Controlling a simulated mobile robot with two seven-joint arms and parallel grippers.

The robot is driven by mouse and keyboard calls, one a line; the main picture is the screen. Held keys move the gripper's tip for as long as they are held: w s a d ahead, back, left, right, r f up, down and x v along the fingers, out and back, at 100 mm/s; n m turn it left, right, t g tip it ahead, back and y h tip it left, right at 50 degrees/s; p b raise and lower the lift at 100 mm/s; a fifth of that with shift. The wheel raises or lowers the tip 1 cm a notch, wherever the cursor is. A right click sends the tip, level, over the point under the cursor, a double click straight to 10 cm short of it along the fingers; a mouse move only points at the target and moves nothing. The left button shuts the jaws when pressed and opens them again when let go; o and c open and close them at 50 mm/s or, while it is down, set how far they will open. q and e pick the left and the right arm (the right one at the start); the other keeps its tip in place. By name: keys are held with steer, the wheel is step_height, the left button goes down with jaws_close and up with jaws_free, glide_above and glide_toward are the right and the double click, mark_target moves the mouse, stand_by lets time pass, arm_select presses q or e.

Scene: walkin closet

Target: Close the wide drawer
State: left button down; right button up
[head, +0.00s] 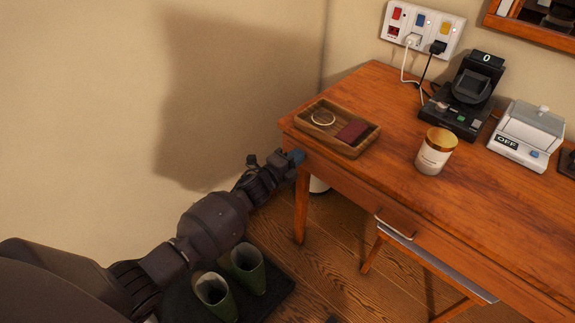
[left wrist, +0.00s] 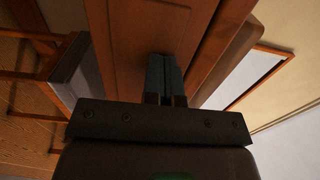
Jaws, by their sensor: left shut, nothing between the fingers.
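The wooden desk (head: 395,95) fills the right of the head view. Its wide drawer front (head: 345,187) runs along the front below the top, with a pale metal handle (head: 395,229). I cannot tell from this angle how far the drawer stands out. My left gripper (head: 293,157) is shut and empty at the desk's left front corner, close to the left end of the drawer front. In the left wrist view the closed fingers (left wrist: 165,75) point at a wooden panel (left wrist: 140,40); contact is unclear. My right gripper is out of view.
A wooden tray (head: 352,151) and a gold-lidded candle (head: 435,152) stand on the desk. A grey-topped stool (head: 450,272) is below its front. Green boots (head: 247,268) stand on a dark mat under my left arm. The wall is close at the left.

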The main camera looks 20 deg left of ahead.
mark_target(304, 150)
arm_select(q)
steer(key=x, duration=0.2)
steer(key=shift+w+d+f, duration=0.1)
steer(key=shift+w+f, duration=0.15)
steer(key=shift+f, duration=0.05)
steer(key=shift+w+r+b, duration=0.1)
steer(key=shift+w+b, duration=0.2)
steer(key=shift+b, duration=0.05)
steer(key=shift+w+r, duration=0.1)
steer(key=shift+r, duration=0.25)
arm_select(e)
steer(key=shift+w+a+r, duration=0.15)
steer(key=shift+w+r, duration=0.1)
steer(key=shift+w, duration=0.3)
